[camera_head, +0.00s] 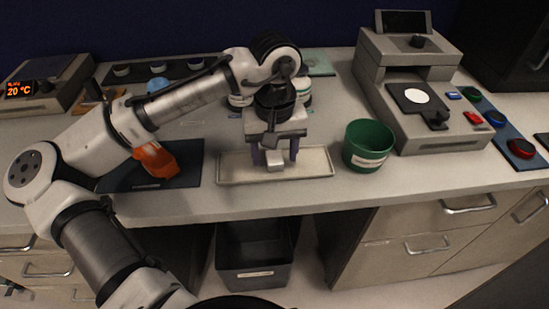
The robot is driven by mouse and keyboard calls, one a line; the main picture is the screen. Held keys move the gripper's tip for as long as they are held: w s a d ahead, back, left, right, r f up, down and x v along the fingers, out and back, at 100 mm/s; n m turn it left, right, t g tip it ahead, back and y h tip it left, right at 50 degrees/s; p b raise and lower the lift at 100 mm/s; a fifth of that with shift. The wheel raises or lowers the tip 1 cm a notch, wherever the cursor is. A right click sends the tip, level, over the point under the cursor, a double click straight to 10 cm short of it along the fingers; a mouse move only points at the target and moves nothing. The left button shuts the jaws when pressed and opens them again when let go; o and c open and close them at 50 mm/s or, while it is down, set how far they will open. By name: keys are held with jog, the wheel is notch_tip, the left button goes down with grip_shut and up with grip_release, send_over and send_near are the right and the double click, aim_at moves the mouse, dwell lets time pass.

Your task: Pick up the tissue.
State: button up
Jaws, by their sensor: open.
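A small pale grey-white block-like piece (275,163), which looks like the tissue, sits at the shallow cream tray (318,165) on the bench. My gripper (275,157) points down over the tray, with its fingers apart on either side of the piece. The gripper is open. I cannot tell whether the fingers touch the piece. The gripper body hides the back middle of the tray.
A green labelled cup (368,146) stands just right of the tray. An orange object (156,160) is on a dark mat (185,172) to the left. A grey instrument (455,137) stands at right. A black bin (253,265) is under the bench.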

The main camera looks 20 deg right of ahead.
aim_at(274, 157)
jog(key=shift+c, duration=0.5)
jog(key=c, duration=1)
jog(key=shift+o, duration=0.2)
jog(key=shift+r, duration=0.1)
notch_tip(274, 157, up, 20)
